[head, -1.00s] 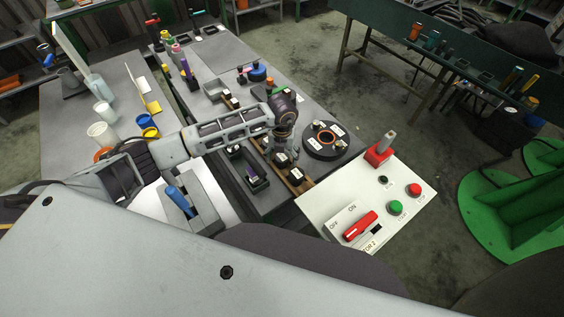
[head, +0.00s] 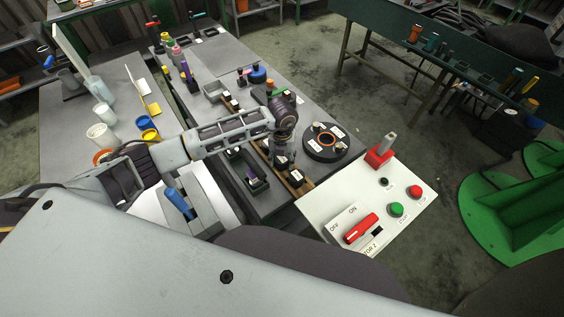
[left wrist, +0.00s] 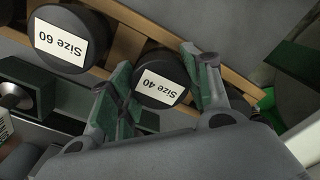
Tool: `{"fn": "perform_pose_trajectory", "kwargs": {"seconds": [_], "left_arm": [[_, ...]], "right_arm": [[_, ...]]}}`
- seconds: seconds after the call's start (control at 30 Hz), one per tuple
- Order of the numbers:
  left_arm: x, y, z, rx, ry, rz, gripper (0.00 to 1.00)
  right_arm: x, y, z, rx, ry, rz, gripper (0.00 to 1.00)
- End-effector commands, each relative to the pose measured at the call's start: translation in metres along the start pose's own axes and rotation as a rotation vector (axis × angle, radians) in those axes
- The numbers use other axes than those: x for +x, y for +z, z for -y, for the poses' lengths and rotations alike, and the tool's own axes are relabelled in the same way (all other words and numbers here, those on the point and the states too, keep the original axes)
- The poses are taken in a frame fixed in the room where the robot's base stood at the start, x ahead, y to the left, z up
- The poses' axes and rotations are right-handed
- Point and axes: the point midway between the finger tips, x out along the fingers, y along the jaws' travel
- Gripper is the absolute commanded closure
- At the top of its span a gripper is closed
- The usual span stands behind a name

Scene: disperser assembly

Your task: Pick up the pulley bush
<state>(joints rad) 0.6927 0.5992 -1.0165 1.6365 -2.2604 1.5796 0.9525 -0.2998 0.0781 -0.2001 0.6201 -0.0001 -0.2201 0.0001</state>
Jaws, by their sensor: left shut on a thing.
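A black round pulley bush labelled "Size 40" (left wrist: 160,88) sits in a wooden rack (left wrist: 127,45). My left gripper (left wrist: 168,80) has one finger on each side of it and is shut on it. The bush still appears to be at rack level. In the head view my left gripper (head: 284,158) points down over the rack, and its fingertips are small and partly hidden among the dark bushes. My right gripper is not in view.
A larger bush labelled "Size 60" (left wrist: 72,42) stands beside it in the rack. A dark round disc with an orange ring (head: 326,141) lies right of the gripper. A white control panel (head: 335,205) is in front.

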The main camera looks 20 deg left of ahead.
Motion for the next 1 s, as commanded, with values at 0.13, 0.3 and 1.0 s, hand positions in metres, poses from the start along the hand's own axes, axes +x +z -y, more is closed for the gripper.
{"fn": "perform_pose_trajectory", "kwargs": {"seconds": [0.13,0.3,1.0], "left_arm": [[0.0,0.0,0.0,0.0,0.0,0.0,0.85],[-0.001,0.001,0.0,0.0,-0.001,0.002,0.98],[-0.026,0.001,0.001,0.001,-0.002,0.002,0.98]], "right_arm": [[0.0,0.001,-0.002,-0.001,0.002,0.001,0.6],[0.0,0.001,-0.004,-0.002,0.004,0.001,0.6],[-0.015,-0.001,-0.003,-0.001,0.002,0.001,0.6]]}}
